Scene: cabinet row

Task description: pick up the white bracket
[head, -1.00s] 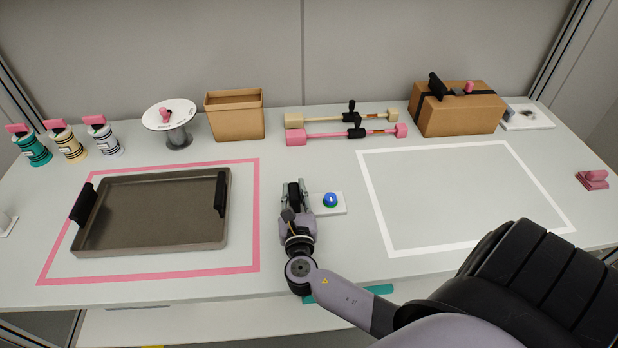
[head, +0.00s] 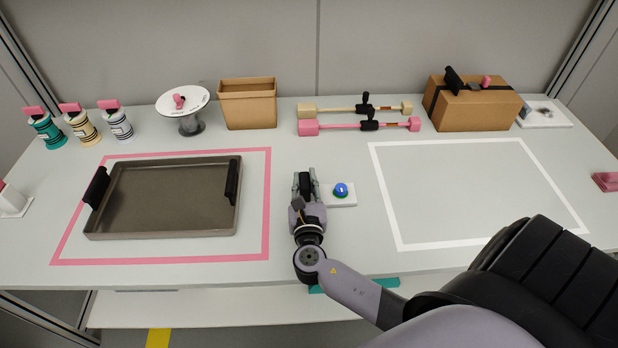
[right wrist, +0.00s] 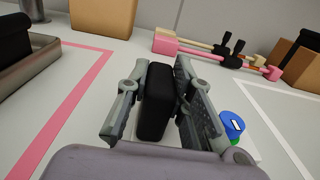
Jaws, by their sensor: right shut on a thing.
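My right gripper (head: 304,180) is over the table between the pink-outlined and white-outlined areas, left of the blue button. It also shows in the right wrist view (right wrist: 157,100), its fingers on either side of a black block (right wrist: 156,98) and shut on it. Whether the block is part of a larger thing is hidden, and I see no white bracket part in the grip. A white piece on a flat white base (head: 12,203) stands at the left edge of the head view, partly cut off. I cannot tell whether it is the bracket. My left gripper is not in view.
A grey tray (head: 165,230) with black handles lies left of the gripper. A blue button on a white plate (head: 341,190) is close on its right. Behind stand an open cardboard box (head: 249,108), pink and cream bars, and a closed box (head: 470,110). The white-outlined area is empty.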

